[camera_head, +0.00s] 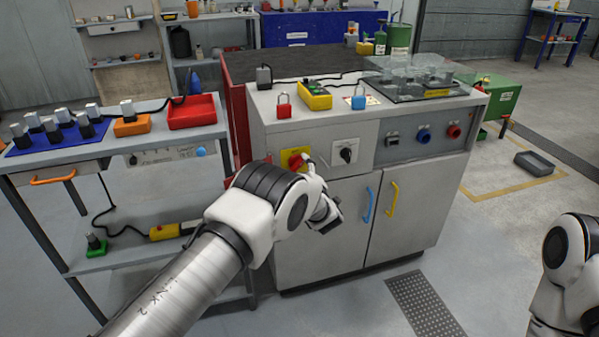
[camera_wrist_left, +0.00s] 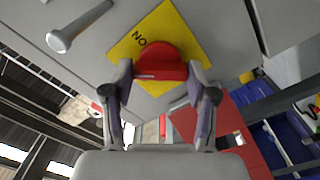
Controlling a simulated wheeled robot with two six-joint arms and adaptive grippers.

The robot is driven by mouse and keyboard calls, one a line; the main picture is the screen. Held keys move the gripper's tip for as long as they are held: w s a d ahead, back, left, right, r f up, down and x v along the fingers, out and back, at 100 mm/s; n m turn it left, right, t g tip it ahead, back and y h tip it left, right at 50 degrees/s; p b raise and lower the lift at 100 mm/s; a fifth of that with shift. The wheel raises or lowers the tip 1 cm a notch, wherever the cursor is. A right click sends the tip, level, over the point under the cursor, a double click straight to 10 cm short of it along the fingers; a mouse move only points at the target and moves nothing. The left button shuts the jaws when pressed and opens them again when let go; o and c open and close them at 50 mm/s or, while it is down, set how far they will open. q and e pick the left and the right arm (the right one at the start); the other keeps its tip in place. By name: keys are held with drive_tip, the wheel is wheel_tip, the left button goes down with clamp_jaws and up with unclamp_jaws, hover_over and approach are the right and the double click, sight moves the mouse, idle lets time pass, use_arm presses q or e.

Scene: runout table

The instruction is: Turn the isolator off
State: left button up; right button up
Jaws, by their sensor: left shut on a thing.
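The isolator is a red rotary knob (camera_head: 297,160) on a yellow plate (camera_head: 285,155) on the grey cabinet's front. In the left wrist view the knob (camera_wrist_left: 160,60) sits on the yellow plate (camera_wrist_left: 188,38), where lettering reading ON is seen upside down. My left gripper (camera_wrist_left: 160,76) has its two fingers on either side of the knob's red grip bar and is shut on it. In the head view the left gripper (camera_head: 305,165) partly covers the plate. My right arm shows at the lower right, with its gripper out of the picture.
A black and white rotary switch (camera_head: 345,152) is just right of the isolator. Red (camera_head: 284,106) and blue (camera_head: 358,98) padlocks and a yellow control box (camera_head: 315,96) stand on the cabinet top. A grey shelf bench with a red tray (camera_head: 192,112) stands at the left.

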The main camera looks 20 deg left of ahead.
use_arm(q)
drive_tip(key=n+b, duration=0.1)
drive_tip(key=n, duration=0.3)
drive_tip(key=shift+f+n+b, duration=0.1)
drive_tip(key=shift+n+b, duration=0.75)
drive_tip(key=shift+n, duration=1.05)
drive_tip(key=o, duration=1.2)
drive_tip(key=shift+c, duration=0.2)
drive_tip(key=v, duration=0.7)
drive_tip(key=shift+s, duration=0.25)
